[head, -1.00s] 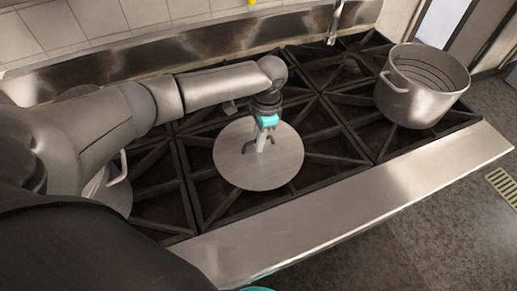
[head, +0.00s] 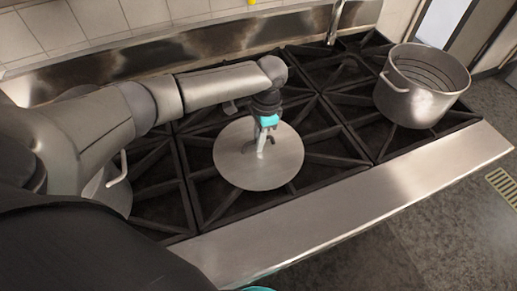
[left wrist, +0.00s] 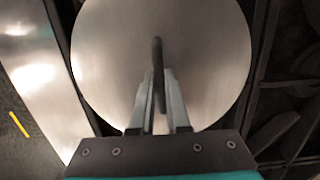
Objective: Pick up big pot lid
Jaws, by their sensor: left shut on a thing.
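The big pot lid (head: 283,167) is a round, flat metal disc lying on the black stove grates in the head view. It fills the upper middle of the left wrist view (left wrist: 205,45), with its dark bar handle (left wrist: 157,60) standing up from the centre. My left gripper (head: 262,148) reaches down over the lid's centre. In the left wrist view its two fingers (left wrist: 160,85) are closed on either side of the handle. My right gripper does not show.
A big metal pot (head: 420,92) stands on the grates at the right. Another metal vessel (head: 117,195) with a handle is partly hidden behind my left arm. The stove's steel front ledge (head: 340,205) is bare. A tap (head: 335,22) hangs at the back.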

